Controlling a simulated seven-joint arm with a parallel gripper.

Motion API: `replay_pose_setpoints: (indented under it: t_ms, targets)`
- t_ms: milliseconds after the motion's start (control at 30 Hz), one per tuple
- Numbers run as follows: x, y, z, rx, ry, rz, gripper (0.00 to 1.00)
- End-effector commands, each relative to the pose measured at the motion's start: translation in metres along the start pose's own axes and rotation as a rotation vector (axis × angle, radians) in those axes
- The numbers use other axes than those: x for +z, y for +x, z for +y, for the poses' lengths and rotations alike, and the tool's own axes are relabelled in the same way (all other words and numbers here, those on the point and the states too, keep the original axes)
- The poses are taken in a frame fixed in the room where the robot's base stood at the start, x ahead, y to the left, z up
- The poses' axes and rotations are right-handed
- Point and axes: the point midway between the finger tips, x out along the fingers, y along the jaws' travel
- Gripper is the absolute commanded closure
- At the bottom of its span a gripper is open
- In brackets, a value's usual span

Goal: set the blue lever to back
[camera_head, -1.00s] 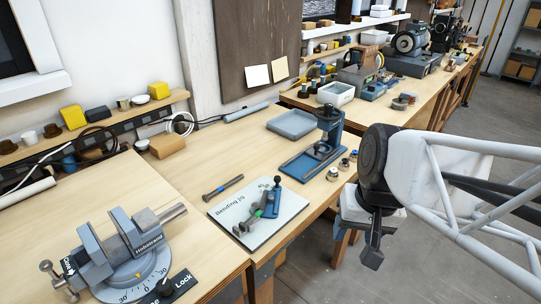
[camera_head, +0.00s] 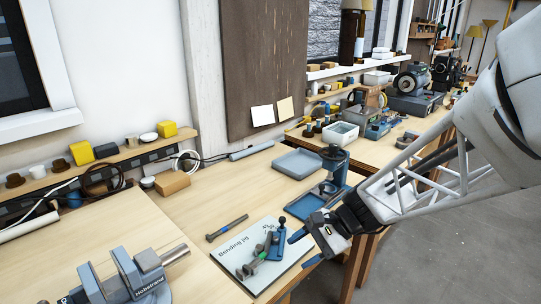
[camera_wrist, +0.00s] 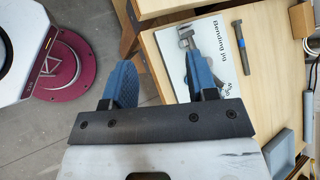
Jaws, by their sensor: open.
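The bending jig's white plate (camera_head: 233,252), lettered "Bending jig", lies near the bench's front edge. On it stand a blue lever (camera_head: 276,243) with a dark knob and a grey and green bar piece (camera_head: 256,262) to its left. My gripper (camera_head: 304,249) is just right of the plate, its two blue fingers apart and nothing between them. In the wrist view the fingers (camera_wrist: 163,78) are spread, the right one overlapping the plate (camera_wrist: 212,58) and hiding part of the jig. I cannot tell the lever's exact position or whether a finger touches it.
A bolt-like rod (camera_head: 227,228) lies left of the plate. A blue-framed press (camera_head: 333,165) stands behind my gripper, with a grey tray (camera_head: 297,163) beyond it. A vise (camera_head: 125,281) is at the front left. Floor shows beyond the bench edge.

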Motion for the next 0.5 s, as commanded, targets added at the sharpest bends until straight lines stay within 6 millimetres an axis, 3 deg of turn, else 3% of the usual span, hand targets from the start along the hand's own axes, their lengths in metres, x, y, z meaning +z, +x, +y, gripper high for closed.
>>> replay_pose_setpoints:
  t_ms: [500]
  targets:
    - [-0.077, 0.025, -0.059, -0.316, 0.371, -0.242, 0.47]
